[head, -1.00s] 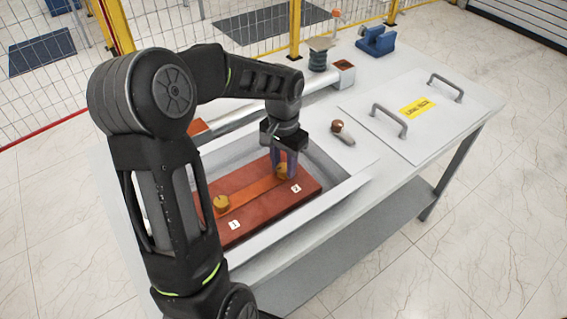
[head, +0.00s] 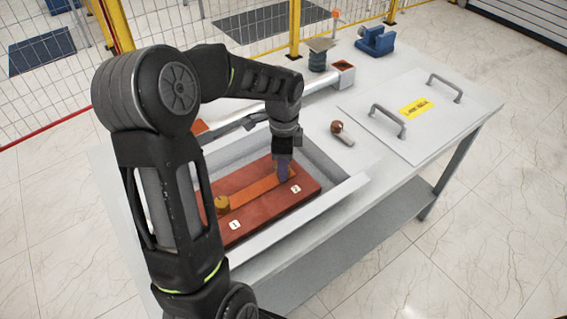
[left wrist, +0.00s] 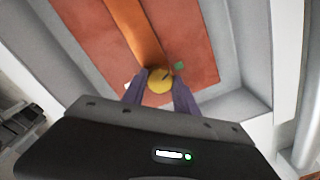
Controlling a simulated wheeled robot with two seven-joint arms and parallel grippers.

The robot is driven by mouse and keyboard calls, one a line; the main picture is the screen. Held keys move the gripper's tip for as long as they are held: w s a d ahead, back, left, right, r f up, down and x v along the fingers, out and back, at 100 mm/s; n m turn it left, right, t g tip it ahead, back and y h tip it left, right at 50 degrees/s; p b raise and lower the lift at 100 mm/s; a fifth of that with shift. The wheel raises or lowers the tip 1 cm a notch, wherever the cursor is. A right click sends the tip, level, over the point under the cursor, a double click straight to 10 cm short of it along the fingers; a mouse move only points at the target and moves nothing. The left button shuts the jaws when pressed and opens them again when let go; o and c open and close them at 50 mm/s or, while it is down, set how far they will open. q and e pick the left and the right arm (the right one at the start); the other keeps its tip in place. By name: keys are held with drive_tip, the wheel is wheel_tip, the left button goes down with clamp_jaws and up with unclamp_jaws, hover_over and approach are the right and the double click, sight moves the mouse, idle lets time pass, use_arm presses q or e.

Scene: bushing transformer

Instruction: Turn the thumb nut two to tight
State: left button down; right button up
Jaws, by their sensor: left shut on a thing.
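Thumb nut two is a yellow brass knob (left wrist: 159,80) at the far end of the copper strip, by the label marked 2 (head: 295,189). My left gripper (head: 283,176) points down over it and is shut on it, one finger on each side in the left wrist view (left wrist: 160,92). In the head view the fingers hide most of this nut. Thumb nut one (head: 221,203) sits at the near end of the copper strip (head: 250,189), by the label marked 1 (head: 234,225). My right gripper is not in view.
The red base board (head: 262,213) lies in a recess with raised grey walls (head: 320,212) close around the gripper. A small brown-headed tool (head: 342,132) lies to the right. A panel with two handles (head: 420,106) and a blue vise-like object (head: 376,41) are farther off.

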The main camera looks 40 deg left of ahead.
use_arm(q)
drive_tip(key=m, duration=0.3)
drive_tip(key=shift+m, duration=0.4)
idle(0.3)
drive_tip(key=c, duration=0.9)
unclamp_jaws()
drive_tip(key=shift+c, duration=0.2)
drive_tip(key=shift+r, duration=3.9)
